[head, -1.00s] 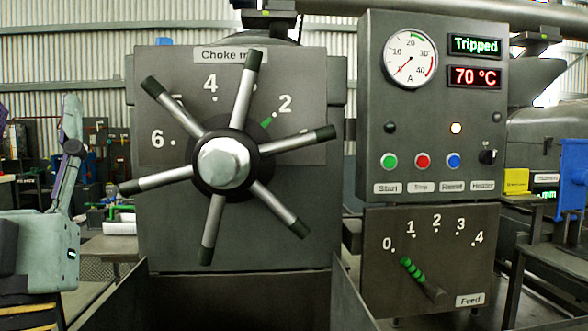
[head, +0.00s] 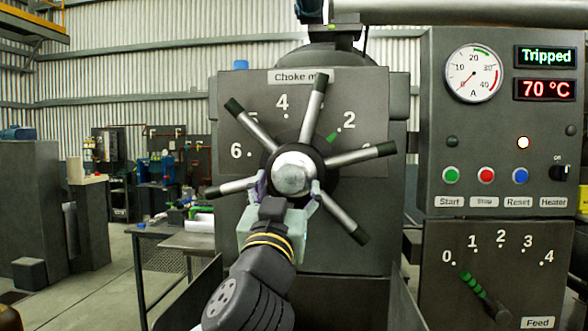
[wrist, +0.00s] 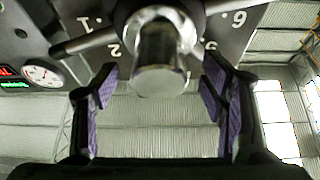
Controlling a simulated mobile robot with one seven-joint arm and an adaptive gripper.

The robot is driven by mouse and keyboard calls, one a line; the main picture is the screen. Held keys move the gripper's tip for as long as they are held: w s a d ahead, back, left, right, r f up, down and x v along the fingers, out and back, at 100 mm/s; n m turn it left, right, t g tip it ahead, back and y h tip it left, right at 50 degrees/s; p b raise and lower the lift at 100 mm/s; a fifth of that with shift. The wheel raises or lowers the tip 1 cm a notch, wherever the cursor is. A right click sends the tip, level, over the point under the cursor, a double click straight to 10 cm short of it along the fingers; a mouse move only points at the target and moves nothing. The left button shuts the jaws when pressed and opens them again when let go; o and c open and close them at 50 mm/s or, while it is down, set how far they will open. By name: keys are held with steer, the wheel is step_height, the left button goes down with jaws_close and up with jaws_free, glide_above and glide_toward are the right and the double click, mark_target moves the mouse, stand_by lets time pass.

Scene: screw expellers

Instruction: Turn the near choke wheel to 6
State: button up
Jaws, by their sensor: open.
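The near choke wheel (head: 294,172) has several silver spokes with dark tips around a shiny hub. Its panel (head: 232,128) carries numbers; 6 is at the left, 4 at the top and 2 at the upper right. The green pointer (head: 332,137) lies beside the dot of 2. In the wrist view my gripper (wrist: 160,78) is open, with purple-padded fingers on either side of the hub (wrist: 160,60). I cannot tell whether they touch anything.
A control box (head: 437,130) stands to the right, with a gauge, a "Tripped" display and a 70 °C display. Below it is the feed panel (head: 520,270) with a green-marked lever. Work tables (head: 165,235) stand at the left, with open floor beyond.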

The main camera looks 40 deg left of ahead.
steer(key=shift+p+x, duration=0.55)
steer(key=shift+x, duration=1.75)
steer(key=shift+d+r, duration=0.1)
jaws_close()
